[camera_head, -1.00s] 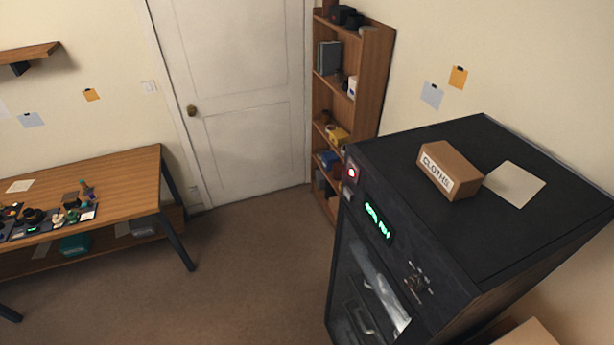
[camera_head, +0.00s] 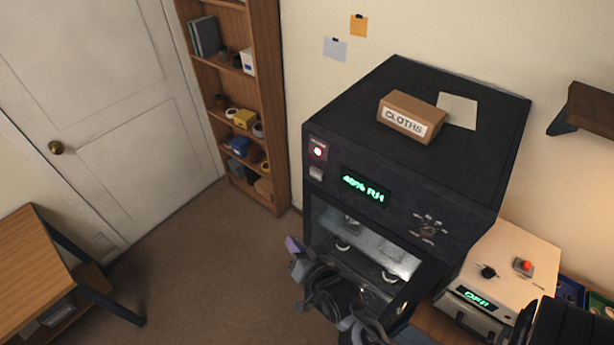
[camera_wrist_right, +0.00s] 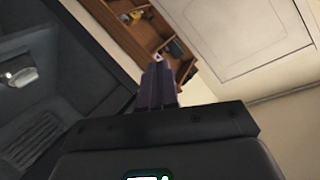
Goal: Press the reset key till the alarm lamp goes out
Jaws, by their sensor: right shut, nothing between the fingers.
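The black cabinet (camera_head: 350,220) stands in the middle of the head view. Its alarm lamp (camera_head: 318,152) glows at the upper left of the front panel. Just below it is a small pale key (camera_head: 316,173), which looks like the reset key; its label is not readable. My right gripper (camera_head: 293,245) is in front of the cabinet's lower left, below the key and apart from it. Its purple fingers are shut and empty; they also show in the right wrist view (camera_wrist_right: 158,85). My left gripper is not in view.
The cabinet's display (camera_head: 365,188) reads 40% RH in green. A CLOTHS box (camera_head: 412,117) and a paper (camera_head: 458,111) lie on top. A pale device (camera_head: 500,270) with a red button stands to the right. A bookshelf (camera_head: 265,100) stands behind left; floor between is clear.

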